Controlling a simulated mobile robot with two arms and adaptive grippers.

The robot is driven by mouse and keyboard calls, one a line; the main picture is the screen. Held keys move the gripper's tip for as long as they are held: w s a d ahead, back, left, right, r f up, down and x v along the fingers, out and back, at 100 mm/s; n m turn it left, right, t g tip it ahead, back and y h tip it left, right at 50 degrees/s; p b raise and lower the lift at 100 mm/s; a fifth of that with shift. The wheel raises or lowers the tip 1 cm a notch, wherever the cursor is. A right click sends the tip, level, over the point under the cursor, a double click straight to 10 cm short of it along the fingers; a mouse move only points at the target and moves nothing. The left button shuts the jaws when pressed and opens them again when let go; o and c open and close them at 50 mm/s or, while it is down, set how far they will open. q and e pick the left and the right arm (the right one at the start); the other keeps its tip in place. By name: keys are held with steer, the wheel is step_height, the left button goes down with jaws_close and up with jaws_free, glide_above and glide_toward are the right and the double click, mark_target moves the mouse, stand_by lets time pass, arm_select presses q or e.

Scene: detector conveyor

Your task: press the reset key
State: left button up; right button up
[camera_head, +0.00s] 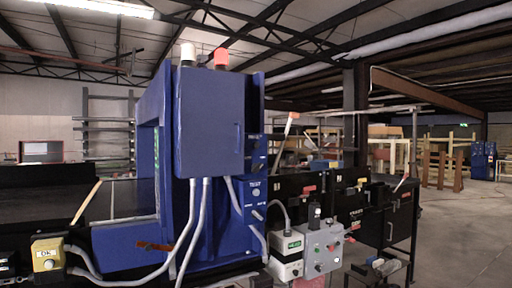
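No key can be clearly read as the reset key. The blue detector (210,120) stands at the centre, with small buttons on its narrow side panel (256,190), one with a label like "TEST". A yellow box (48,260) with a pale round button and small label is at the lower left. A white box (287,262) with a green label stands right of the detector. Next to it is a grey control box (322,250) with several small round buttons, some red or green. Neither of my grippers shows.
A dark conveyor (40,205) runs in from the left through the detector and continues right as black housings (370,205). Grey cables (190,230) hang in front of the detector. A beacon (221,58) tops it. Concrete floor (460,235) is open at the right.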

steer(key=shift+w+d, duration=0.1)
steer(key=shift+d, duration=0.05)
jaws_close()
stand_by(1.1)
